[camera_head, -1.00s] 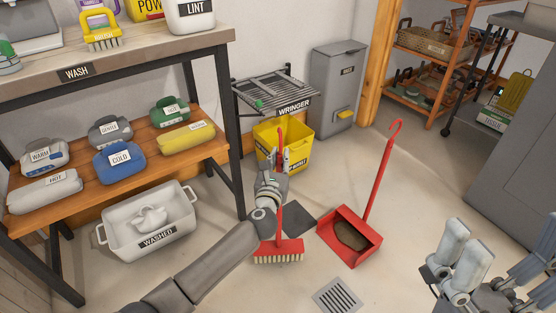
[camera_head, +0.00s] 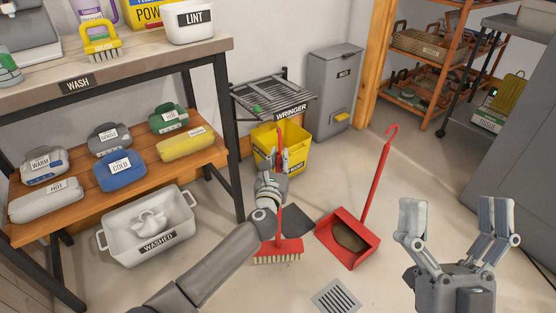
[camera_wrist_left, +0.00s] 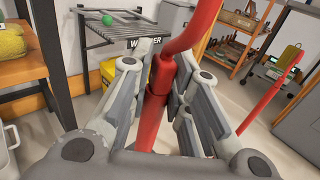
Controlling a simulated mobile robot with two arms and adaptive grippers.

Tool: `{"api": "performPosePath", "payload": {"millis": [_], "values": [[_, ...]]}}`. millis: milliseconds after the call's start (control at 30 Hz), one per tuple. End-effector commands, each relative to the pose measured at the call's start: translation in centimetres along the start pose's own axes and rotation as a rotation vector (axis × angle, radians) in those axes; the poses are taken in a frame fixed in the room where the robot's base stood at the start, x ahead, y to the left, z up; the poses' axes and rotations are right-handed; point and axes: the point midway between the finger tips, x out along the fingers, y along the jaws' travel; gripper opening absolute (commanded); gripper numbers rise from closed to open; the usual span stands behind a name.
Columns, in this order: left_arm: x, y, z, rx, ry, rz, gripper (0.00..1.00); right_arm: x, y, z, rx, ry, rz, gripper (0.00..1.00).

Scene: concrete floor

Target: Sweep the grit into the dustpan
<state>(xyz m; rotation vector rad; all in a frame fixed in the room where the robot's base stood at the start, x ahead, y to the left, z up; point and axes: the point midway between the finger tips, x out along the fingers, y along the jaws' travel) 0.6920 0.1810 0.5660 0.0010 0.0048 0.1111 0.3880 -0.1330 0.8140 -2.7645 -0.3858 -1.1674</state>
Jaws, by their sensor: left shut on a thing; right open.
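My left gripper (camera_head: 283,163) is shut on the red handle of the broom (camera_head: 279,250). The broom's head, with pale bristles, stands on the floor. In the left wrist view the red handle (camera_wrist_left: 157,95) runs up between the fingers of my left gripper (camera_wrist_left: 160,85). The red dustpan (camera_head: 367,249) lies on the floor to the right of the broom, its long hooked handle upright. Brown grit (camera_head: 350,237) lies inside the dustpan. No grit shows on the floor around it. My right gripper (camera_head: 457,215) is open and empty, to the right of the dustpan.
A floor drain (camera_head: 336,297) lies in front of the dustpan. A yellow bucket (camera_head: 296,150) stands behind my left gripper, under the wringer rack (camera_head: 275,98). A white washed tub (camera_head: 150,235) stands at left.

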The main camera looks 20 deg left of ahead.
Motion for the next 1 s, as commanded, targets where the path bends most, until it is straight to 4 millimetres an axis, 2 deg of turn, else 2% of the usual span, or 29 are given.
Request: {"api": "performPosePath", "payload": {"millis": [467, 1000], "values": [[0.0, -0.4, 1.3, -0.001, -0.003, 0.000, 0.00, -0.3, 0.5, 4.3, -0.011, -0.243, 0.009, 0.90], [-0.1, -0.8, 2.3, -0.001, -0.003, 0.001, 0.00, -2.1, 1.2, 8.5, -0.021, -0.499, 0.022, 0.90]]}}
